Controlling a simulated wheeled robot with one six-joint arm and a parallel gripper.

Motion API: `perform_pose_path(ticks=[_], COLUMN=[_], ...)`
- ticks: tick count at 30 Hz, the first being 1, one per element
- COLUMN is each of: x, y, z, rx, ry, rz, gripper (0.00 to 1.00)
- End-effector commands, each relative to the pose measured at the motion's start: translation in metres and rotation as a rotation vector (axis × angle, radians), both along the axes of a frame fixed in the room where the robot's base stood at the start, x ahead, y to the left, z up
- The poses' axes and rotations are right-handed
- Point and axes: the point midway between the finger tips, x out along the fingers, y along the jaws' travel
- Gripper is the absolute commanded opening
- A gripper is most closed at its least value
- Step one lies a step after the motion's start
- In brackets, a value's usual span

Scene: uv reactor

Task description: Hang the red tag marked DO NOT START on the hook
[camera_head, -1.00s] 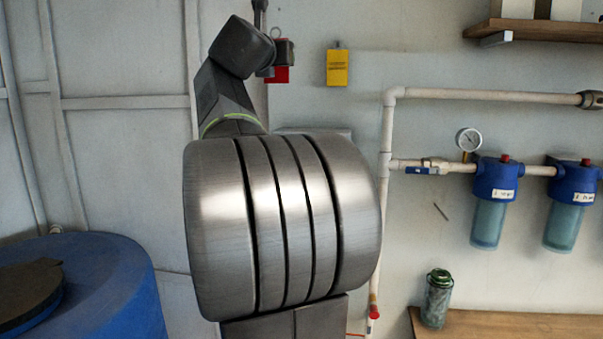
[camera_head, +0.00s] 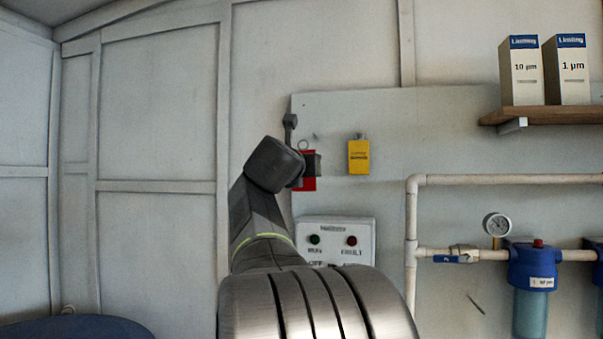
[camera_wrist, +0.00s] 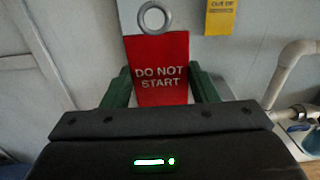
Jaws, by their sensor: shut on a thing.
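The red tag (camera_wrist: 161,54) fills the gap between the green fingers of my gripper (camera_wrist: 160,72) in the wrist view. It reads DO NOT START, faces the camera and has a grey ring (camera_wrist: 154,17) at its top. In the head view, the tag (camera_head: 309,184) shows partly behind my dark gripper (camera_head: 311,166), with the ring above it. A small dark peg (camera_head: 315,136), perhaps the hook, stands on the wall panel just above and right of the ring. The ring looks apart from it, but depth is hard to judge.
A yellow tag (camera_head: 358,157) hangs to the right on the panel. A control box (camera_head: 337,232) with green and red buttons sits below. White pipes (camera_head: 412,215), a gauge (camera_head: 497,225), a blue filter (camera_head: 533,267) and a shelf (camera_head: 545,116) with two boxes are farther right.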

Motion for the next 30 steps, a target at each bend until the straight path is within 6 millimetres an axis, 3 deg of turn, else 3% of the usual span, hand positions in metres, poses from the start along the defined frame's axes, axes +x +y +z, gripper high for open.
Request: perform_pose_path(ticks=[1,3,30], x=[0.0,0.0,-0.019], y=[-0.003,-0.007,-0.049], z=[-0.028,-0.051,-0.342], rx=[-0.007,-0.016,-0.115], ry=[0.007,0.017,0.153], rz=[-0.002,-0.004,0.007], gripper=[0.32,0.32,0.32])
